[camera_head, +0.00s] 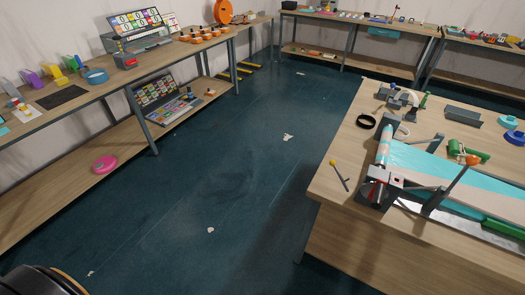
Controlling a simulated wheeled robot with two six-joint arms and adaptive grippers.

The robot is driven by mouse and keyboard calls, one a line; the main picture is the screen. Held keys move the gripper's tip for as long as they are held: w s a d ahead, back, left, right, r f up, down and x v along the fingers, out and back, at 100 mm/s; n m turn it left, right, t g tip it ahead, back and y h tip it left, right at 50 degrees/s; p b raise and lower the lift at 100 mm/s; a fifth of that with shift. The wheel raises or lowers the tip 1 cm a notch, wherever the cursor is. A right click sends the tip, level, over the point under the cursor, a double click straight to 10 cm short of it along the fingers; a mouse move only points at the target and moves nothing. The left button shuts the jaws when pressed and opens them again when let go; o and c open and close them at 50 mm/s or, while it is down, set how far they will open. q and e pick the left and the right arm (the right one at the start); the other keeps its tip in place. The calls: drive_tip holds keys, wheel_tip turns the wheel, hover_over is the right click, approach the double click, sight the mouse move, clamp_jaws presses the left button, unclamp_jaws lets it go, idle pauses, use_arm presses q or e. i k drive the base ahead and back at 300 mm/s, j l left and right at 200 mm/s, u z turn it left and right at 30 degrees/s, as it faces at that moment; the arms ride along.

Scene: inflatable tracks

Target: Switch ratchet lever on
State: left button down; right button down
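A wooden workbench (345,228) on the right carries a device with a light-blue and beige sheet (440,172) on a roller. A dark lever with an orange knob (471,160) rises at a slant from the device's front edge. A thin rod with a yellow end (340,174) lies or stands left of the device; I cannot tell which. A grey and red bracket (379,188) sits at the roller's near end. I cannot tell for sure which of these is the ratchet lever, or its on/off state. Neither of my grippers is in view.
Dark green floor (230,170) lies open between the right workbench and a left shelf bench (60,140), with small white scraps (288,137) on it. More benches stand along the back wall (360,22). A black ring (366,121) and blue rings (508,122) lie on the right workbench.

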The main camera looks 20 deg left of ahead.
sight(332, 162)
drive_tip(key=j, duration=1.95)
